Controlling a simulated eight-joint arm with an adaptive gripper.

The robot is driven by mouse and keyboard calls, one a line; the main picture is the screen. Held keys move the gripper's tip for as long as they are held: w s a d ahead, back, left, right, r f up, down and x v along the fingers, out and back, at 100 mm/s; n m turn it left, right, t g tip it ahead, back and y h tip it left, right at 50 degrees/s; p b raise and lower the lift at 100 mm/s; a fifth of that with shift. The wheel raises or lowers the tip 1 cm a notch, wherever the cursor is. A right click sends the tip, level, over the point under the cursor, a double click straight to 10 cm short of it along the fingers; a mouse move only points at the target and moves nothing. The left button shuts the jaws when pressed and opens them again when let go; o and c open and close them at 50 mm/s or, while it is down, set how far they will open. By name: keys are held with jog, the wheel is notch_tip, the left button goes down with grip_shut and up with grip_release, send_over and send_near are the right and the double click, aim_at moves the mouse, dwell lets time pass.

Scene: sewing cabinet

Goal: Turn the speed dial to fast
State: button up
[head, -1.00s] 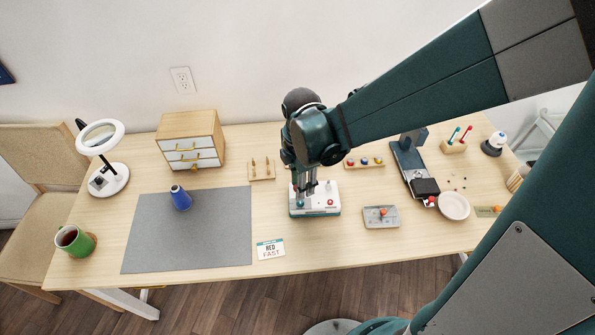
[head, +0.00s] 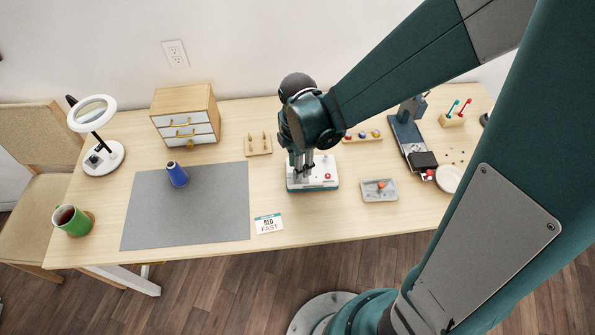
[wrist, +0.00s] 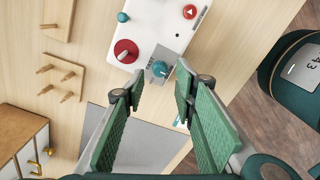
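The white control box (head: 297,184) stands on the table under my gripper (head: 302,172). In the wrist view the box (wrist: 158,22) carries a teal knob (wrist: 160,69) on a grey plate, which looks like the speed dial, a larger red knob (wrist: 126,50), a small teal knob (wrist: 123,17) and a red button (wrist: 190,12). My gripper (wrist: 160,84) is open and points down, with the teal knob on the plate seen in line with the gap between its fingertips. I cannot tell whether the fingers touch it. The plate's marks are too small to read.
A card (head: 268,223) reading "RED" and "FAST" lies left of the box. A grey mat (head: 215,215) with a blue spool (head: 177,174) lies farther left. A pegged board (head: 258,144) is behind, and a grey tray (head: 380,190) stands to the right.

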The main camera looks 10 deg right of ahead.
jog(key=shift+f+b, duration=0.4)
jog(key=shift+f, duration=1.5)
jog(key=c, duration=0.9)
